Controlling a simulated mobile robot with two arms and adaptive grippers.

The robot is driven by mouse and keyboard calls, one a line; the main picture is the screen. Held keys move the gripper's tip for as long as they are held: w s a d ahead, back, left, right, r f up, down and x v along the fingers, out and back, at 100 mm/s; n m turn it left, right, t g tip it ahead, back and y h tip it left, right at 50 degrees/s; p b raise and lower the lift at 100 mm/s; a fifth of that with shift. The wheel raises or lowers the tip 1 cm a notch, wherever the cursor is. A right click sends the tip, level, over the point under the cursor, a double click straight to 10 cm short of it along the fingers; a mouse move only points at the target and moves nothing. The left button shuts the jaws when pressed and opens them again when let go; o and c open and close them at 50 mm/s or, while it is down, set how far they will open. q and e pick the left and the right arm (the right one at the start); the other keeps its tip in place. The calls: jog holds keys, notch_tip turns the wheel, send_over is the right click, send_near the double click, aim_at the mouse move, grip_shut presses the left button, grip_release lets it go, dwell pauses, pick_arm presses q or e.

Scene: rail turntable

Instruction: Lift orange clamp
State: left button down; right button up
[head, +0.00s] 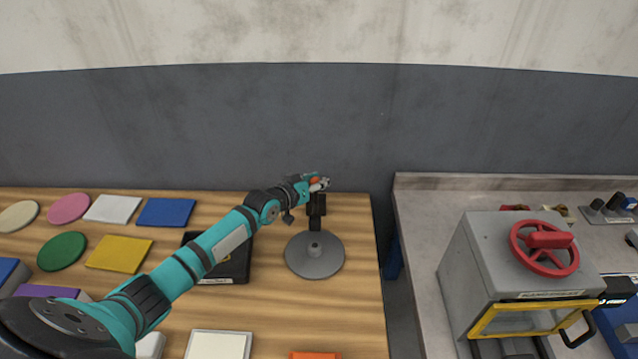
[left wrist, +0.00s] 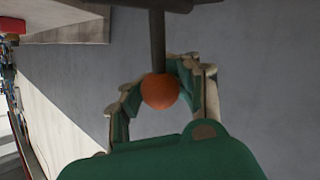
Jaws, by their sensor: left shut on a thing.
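The orange clamp shows as a small round orange part (head: 315,181) at the top of a dark post (head: 316,212) that rises near a grey round turntable disc (head: 314,262). In the left wrist view the orange part (left wrist: 160,92) looks like a ball at the end of a dark rod (left wrist: 157,40). My left gripper (head: 319,184) is shut on it, with its fingers on either side in the left wrist view (left wrist: 160,95). The fingers hide part of the clamp in the head view. My right gripper is not in view.
A black tray (head: 235,268) lies left of the disc, partly under my left arm. Coloured discs and square plates, such as a yellow plate (head: 119,254), cover the left of the wooden table (head: 360,300). A grey box with a red wheel (head: 545,248) stands on the right counter.

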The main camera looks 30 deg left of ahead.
pick_arm(q)
jog(key=shift+w+a+r+n+g+b, duration=0.2)
jog(key=shift+w+a+r+g, duration=0.1)
jog(key=shift+w+a+g, duration=0.15)
jog(key=shift+w+a+r+n+g+b, duration=0.1)
jog(key=shift+w+a+r+n+g, duration=0.15)
jog(key=shift+w+g, duration=0.25)
jog(key=shift+w+a, duration=0.15)
jog(key=shift+w, duration=0.05)
jog(key=shift+w+r+g, duration=0.1)
jog(key=shift+w+g, duration=0.1)
jog(key=shift+g, duration=0.05)
dwell(0.9)
jog(key=c, duration=1.6)
grip_release()
jog(key=shift+a, duration=0.1)
jog(key=shift+c, duration=0.2)
jog(key=o, duration=0.7)
jog(key=shift+s+a, duration=0.2)
jog(key=shift+s, duration=0.35)
jog(key=shift+w+d+f, duration=0.1)
jog(key=shift+d+f, duration=0.1)
jog(key=shift+d, duration=0.05)
jog(key=shift+s+r, duration=0.1)
jog(key=shift+s, duration=0.2)
jog(key=v, duration=1.1)
jog(key=shift+s+a+r, duration=0.1)
jog(key=shift+s+a, duration=0.05)
jog(key=shift+a, duration=0.1)
